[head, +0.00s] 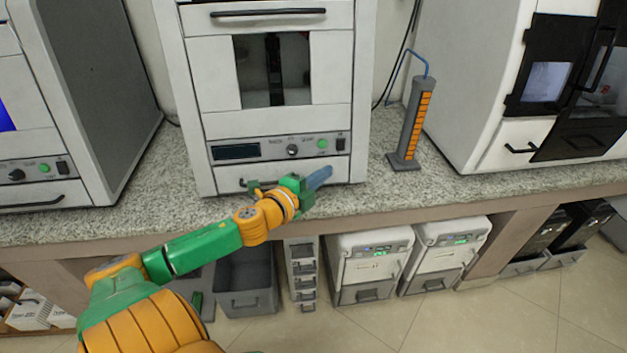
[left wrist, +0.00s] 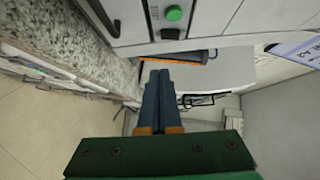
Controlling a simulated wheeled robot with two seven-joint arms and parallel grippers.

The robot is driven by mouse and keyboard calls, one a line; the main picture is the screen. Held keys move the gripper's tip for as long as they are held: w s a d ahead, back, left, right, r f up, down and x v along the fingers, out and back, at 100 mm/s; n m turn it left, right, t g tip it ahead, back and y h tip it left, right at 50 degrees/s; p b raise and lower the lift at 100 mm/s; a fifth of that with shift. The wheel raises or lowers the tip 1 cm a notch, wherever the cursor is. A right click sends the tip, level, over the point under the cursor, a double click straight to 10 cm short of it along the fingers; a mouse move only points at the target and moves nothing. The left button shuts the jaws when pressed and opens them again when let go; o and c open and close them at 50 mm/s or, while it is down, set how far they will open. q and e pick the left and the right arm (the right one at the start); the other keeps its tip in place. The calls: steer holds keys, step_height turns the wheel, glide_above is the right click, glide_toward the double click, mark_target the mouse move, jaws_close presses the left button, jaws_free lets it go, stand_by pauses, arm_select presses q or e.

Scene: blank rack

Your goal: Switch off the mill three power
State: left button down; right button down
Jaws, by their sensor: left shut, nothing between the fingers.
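A white mill (head: 270,120) stands on the counter in the middle of the head view; I cannot read which number it has. Its front panel has a dark display, a knob (head: 292,150), a green button (head: 323,144) and a black power switch (head: 341,141) at the right end. In the left wrist view the green button (left wrist: 174,13) and the black switch (left wrist: 170,33) show near the top. My left gripper (head: 323,174) is shut and empty, in front of the drawer below the panel. Its blue fingers (left wrist: 166,76) point past the switch, apart from it.
A similar machine (head: 40,170) stands at left and a larger white one (head: 490,90) at right. A grey stand with an orange strip (head: 412,125) is right of the middle mill. The speckled counter (head: 370,205) is otherwise clear nearby. Bins and white units (head: 370,260) sit underneath.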

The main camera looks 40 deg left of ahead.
arm_select(q)
steer(key=s, duration=0.4)
steer(key=shift+d+r, duration=0.3)
steer(key=shift+r, duration=0.05)
steer(key=s+a+f+n+g+y, duration=0.1)
steer(key=s+a+f+n+g, duration=0.4)
steer(key=f, duration=0.8)
steer(key=s+f+n+g+y, duration=0.25)
steer(key=s+f, duration=0.35)
steer(key=f, duration=0.8)
steer(key=s+d+f+n+g+h, duration=0.2)
steer(key=s+d+f+g, duration=0.2)
steer(key=s+d+f, duration=0.4)
steer(key=s+d+f+n+g+h+p, duration=0.1)
steer(key=s+d+f+n+g+h, duration=0.1)
steer(key=s+d+f, duration=0.7)
steer(key=s+d+n+g, duration=0.1)
steer(key=s+d+g, duration=0.1)
steer(key=s, duration=0.4)
steer(key=shift+d+f+n+h, duration=0.25)
steer(key=shift+d+n+h, duration=0.1)
steer(key=shift+d, duration=0.2)
steer(key=shift+s, duration=0.1)
